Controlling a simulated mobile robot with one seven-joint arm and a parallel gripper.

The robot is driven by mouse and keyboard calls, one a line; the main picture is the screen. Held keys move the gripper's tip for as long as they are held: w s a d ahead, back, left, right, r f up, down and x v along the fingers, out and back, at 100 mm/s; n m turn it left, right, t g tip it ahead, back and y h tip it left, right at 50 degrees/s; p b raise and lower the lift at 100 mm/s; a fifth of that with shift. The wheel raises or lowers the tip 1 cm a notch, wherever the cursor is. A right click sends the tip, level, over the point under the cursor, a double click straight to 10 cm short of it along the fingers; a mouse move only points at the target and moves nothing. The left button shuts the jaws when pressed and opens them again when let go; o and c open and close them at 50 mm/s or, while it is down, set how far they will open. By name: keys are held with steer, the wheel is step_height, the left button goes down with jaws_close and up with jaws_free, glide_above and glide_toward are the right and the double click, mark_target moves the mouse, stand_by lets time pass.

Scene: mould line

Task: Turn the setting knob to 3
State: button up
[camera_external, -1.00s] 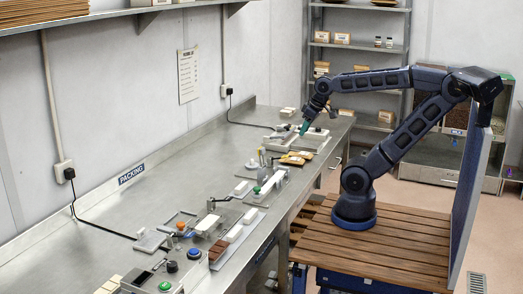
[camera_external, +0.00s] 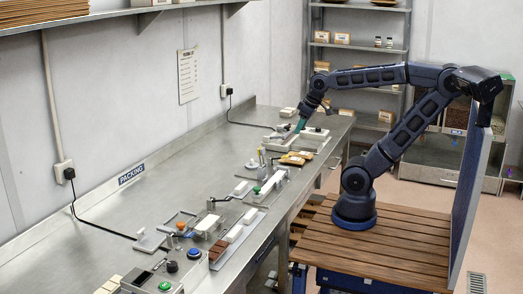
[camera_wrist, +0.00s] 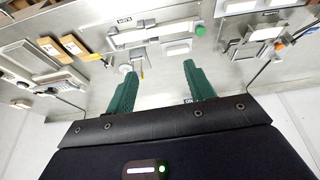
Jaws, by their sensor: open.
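My gripper (camera_external: 300,126) is at the far part of the steel bench, its teal fingers pointing down over the pale fixtures there. In the wrist view my gripper (camera_wrist: 157,72) has its two green fingers apart with nothing between them. A round black knob (camera_external: 172,266) sits on the control box at the near end of the bench, between a green button (camera_external: 164,286) and a blue button (camera_external: 194,253). It looks like the setting knob, but its numbers are too small to read. My gripper is far from it.
The steel bench (camera_external: 150,205) carries a row of fixtures along its front edge. Brown packets (camera_external: 297,157) lie near my gripper. A green knob (camera_external: 256,189) and an orange knob (camera_external: 180,225) stand farther along. The back strip of the bench is mostly clear.

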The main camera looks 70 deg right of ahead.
steer(key=w+a+r+n+g, duration=0.1)
steer(key=w+a+r+n, duration=0.4)
steer(key=w+a, duration=0.85)
steer(key=w+a+n+g, duration=0.1)
steer(key=w+a, duration=0.2)
steer(key=a, duration=0.4)
steer(key=w+a+n+y, duration=0.1)
steer(key=w+a, duration=0.2)
steer(key=a, duration=0.3)
steer(key=w+a+n+g, duration=0.1)
steer(key=w+a+n, duration=0.1)
steer(key=w+a, duration=0.35)
steer(key=n+g, duration=0.2)
steer(key=n, duration=0.4)
glide_above(172, 263)
step_height(172, 263, down, 16)
steer(key=shift+h, duration=0.4)
step_height(172, 263, down, 11)
steer(key=shift+r, duration=0.1)
